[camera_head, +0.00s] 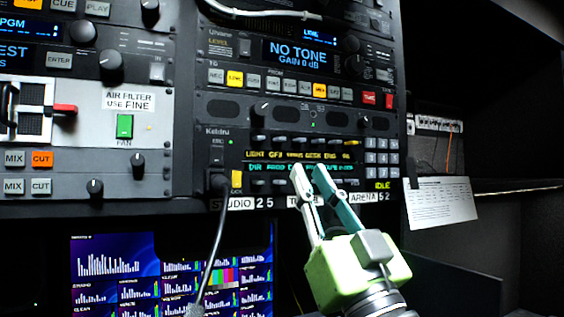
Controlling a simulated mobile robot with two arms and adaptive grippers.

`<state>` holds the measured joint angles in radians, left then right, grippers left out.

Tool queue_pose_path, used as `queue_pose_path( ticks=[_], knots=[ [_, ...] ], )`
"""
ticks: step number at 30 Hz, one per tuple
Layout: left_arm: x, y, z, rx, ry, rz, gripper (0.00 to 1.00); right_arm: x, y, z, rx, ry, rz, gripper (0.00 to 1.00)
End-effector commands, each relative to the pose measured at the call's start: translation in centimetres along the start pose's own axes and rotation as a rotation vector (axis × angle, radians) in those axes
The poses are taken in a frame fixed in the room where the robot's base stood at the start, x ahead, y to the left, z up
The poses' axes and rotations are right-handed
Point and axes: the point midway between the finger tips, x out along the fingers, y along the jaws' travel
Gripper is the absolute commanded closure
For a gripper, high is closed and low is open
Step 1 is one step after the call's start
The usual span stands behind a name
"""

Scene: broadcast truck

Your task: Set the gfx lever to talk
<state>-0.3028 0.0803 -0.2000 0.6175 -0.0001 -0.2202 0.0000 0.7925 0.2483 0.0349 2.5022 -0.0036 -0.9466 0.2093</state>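The intercom panel (218,150) is a dark rack unit with a lit two-row label display. The upper row has a yellow GFX label (276,154), second from the left. A small lever (279,140) sits just above that label, in a row of similar small levers. Whether it stands at talk is too small to tell. My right gripper (309,168), pale green with light fingers, reaches up from below. Its fingertips are apart with nothing visible between them. They overlap the lower label row, right of and below the GFX lever, and hide some labels. My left gripper is not in view.
A lit monitor (110,262) is below the rack. A keypad (381,158) is at the panel's right end. A paper sheet (440,203) hangs further right. Dark space lies around my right arm.

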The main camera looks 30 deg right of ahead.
Motion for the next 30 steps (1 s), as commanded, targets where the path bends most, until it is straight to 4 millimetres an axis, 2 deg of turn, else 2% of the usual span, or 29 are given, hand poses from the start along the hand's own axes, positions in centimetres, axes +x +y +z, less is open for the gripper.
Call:
queue_pose_path(
  ticks=[1,3,6,9,14,25,30],
  knots=[
    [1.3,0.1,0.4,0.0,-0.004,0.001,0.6,-0.9,0.0,0.9,0.0,-0.001,0.0,0.83],
    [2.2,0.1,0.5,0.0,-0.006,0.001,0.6,-1.5,0.0,1.6,0.0,-0.001,0.0,0.83],
    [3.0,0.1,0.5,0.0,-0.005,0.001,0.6,-2.1,0.0,2.2,0.0,-0.001,0.0,0.83],
    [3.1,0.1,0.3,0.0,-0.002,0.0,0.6,-2.2,0.0,2.2,0.0,-0.001,0.0,0.83],
    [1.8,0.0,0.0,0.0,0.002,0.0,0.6,-1.4,0.0,2.0,0.001,-0.004,0.0,0.83],
    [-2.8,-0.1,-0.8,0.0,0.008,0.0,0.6,1.1,0.0,1.9,0.001,-0.005,0.001,0.83],
    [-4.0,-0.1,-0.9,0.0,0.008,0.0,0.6,4.9,0.1,1.9,0.001,-0.001,0.001,0.83]
  ],
)
